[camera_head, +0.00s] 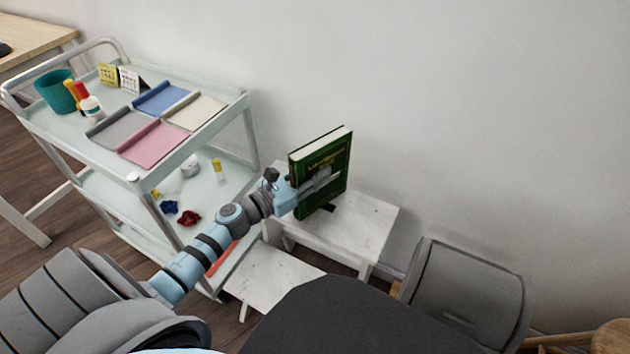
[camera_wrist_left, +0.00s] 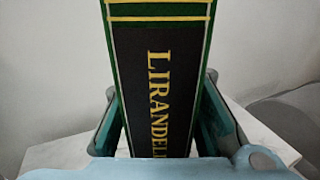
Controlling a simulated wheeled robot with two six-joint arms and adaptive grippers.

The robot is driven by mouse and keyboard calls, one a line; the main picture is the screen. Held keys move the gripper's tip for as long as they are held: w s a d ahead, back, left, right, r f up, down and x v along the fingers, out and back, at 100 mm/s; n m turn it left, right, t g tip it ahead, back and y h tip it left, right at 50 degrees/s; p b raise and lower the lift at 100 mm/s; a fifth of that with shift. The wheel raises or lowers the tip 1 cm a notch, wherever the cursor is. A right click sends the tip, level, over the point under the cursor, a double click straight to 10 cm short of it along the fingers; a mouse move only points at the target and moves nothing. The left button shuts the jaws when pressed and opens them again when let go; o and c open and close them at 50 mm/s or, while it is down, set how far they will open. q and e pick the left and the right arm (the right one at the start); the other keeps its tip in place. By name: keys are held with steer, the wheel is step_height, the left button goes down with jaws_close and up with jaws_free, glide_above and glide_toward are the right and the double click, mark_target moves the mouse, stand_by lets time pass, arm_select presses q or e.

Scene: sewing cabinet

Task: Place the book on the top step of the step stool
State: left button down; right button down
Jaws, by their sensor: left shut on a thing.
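The green book (camera_head: 328,166) with gold lettering stands upright at the top step of the white marble-look step stool (camera_head: 368,222). I cannot tell whether its lower edge touches the step. My left gripper (camera_head: 312,186) is shut on the book from its left side. In the left wrist view the book's dark spine (camera_wrist_left: 155,85) faces the camera, between the two gripper fingers, with the pale step behind. The stool's lower step (camera_head: 268,279) is bare. My right gripper is not in view.
A pale green cart (camera_head: 236,106) stands left of the stool, with fabric pieces, bottles and a teal cup (camera_head: 55,92) on top. A plain wall is behind the stool. A grey bin-like object (camera_head: 468,292) is at the right.

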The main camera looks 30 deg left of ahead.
arm_select(q)
steer(key=shift+f, duration=0.15)
steer(key=c, duration=1.3)
jaws_free()
